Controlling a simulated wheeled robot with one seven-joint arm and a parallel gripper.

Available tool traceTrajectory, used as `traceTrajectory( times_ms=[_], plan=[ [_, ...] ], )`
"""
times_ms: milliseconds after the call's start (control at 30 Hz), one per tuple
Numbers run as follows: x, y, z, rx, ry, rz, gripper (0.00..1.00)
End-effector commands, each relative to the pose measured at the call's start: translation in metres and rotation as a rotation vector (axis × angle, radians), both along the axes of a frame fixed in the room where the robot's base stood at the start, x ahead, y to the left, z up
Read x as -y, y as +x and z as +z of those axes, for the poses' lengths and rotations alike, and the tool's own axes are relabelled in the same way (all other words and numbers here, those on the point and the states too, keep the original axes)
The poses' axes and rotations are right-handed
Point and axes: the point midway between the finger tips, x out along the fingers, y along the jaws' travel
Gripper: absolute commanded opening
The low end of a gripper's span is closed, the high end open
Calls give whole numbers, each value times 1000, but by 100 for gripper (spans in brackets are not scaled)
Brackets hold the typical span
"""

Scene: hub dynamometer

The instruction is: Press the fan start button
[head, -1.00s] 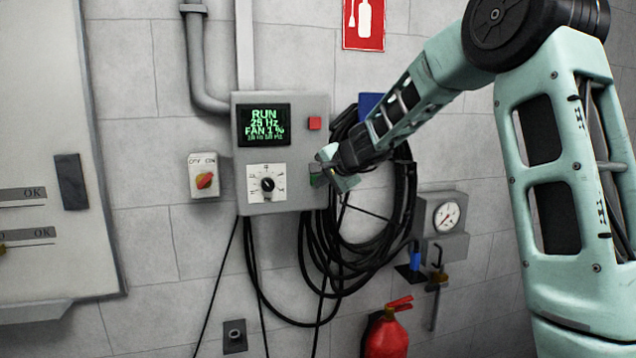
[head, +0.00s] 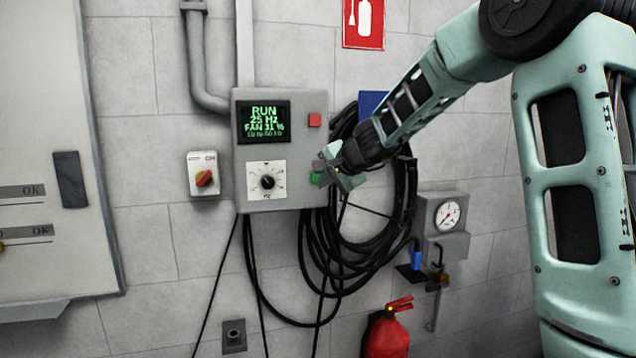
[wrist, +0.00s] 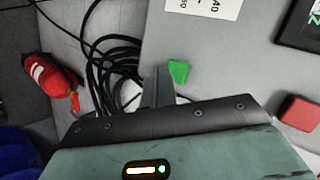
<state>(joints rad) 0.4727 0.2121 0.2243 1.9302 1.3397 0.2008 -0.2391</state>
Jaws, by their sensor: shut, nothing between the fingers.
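The grey control box (head: 222,130) on the wall has a screen (head: 264,122) reading RUN, 25 Hz and FAN 31 %. A green button (head: 316,177) sits at its lower right, below a red button (head: 315,120). My gripper (head: 326,174) is shut and empty, just right of the green button in the head view. In the wrist view the green button (wrist: 179,71) lies beside the dark fingers (wrist: 157,88), largely uncovered. I cannot tell whether they touch it.
A black dial (head: 267,183) is on the box. Coiled black cables (head: 310,262) hang behind my gripper. A pressure gauge (head: 447,215) and a fire extinguisher (head: 388,330) are at lower right.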

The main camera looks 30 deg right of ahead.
Motion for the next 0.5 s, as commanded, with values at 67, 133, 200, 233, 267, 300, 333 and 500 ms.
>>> traceTrajectory(
  times_ms=[67,133,200,233,267,300,333,500],
  plan=[
    [-3,-8,-3,1,-2,1,0],
    [-4,-14,-2,1,-2,1,0],
    [-6,-21,-2,0,-2,0,0],
    [-7,-24,-2,1,-3,1,0],
    [-8,-26,-2,1,-2,1,0],
    [-9,-30,-2,0,-1,0,0],
    [-10,-33,-2,0,-1,0,0],
    [-13,-44,-1,0,-2,1,0]
  ],
)
